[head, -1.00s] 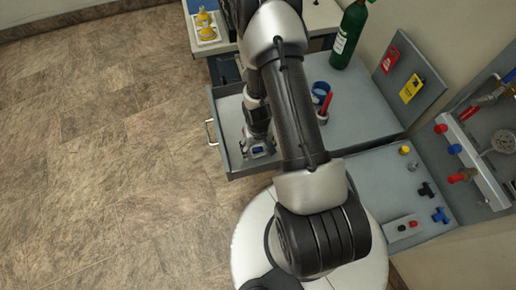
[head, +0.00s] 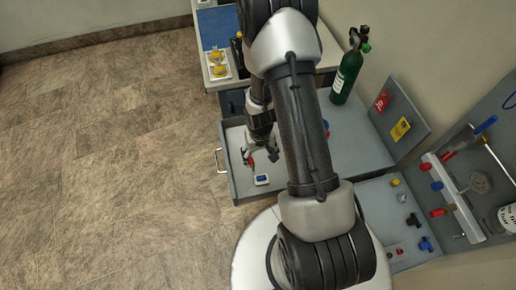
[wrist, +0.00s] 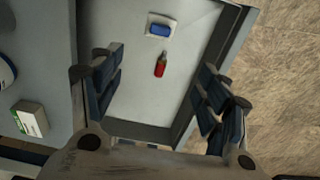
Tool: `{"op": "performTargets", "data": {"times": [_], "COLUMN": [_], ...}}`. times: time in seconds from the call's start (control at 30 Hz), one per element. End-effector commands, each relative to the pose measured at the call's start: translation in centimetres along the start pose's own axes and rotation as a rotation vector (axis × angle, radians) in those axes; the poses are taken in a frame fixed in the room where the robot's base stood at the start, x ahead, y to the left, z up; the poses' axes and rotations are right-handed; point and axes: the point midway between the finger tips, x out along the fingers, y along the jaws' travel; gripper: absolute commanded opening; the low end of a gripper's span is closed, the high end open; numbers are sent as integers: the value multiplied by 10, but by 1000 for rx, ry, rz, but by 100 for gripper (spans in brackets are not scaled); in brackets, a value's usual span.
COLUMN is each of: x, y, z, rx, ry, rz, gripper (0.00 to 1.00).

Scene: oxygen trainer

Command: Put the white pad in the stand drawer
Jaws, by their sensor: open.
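A small white pad (head: 262,180) with a blue piece on it lies on the floor of the open stand drawer (head: 240,193), near the drawer's front. In the wrist view the pad (wrist: 150,31) lies flat beyond my fingertips, clear of them. My gripper (head: 262,153) is over the drawer, apart from the pad. In the wrist view my gripper (wrist: 160,82) has its two fingers wide apart with nothing held between them. My arm hides part of the stand top and the drawer's right side.
A red item with a dark end (wrist: 161,65) lies in the drawer between my fingers in view. A green cylinder (head: 346,78) stands behind on the stand. A white-and-green box (wrist: 31,118) is on the left in the wrist view. Open floor lies left of the drawer.

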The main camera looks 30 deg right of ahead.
Motion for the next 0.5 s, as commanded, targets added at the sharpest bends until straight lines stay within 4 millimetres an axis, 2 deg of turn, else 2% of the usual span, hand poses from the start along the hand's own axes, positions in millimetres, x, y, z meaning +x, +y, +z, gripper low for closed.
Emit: {"op": "performTargets", "data": {"times": [0.03, 0.1, 0.23, 0.37, 0.5], "x": [-29, -70, -144, -213, -278], "y": [-4, -9, -20, -32, -42], "z": [-13, -21, -22, -10, 17], "rx": [-12, -29, -61, -92, -124], "ry": [33, 61, 111, 161, 217], "rz": [4, 10, 16, 15, 6], "gripper": [69, 69, 69, 69, 69]}}
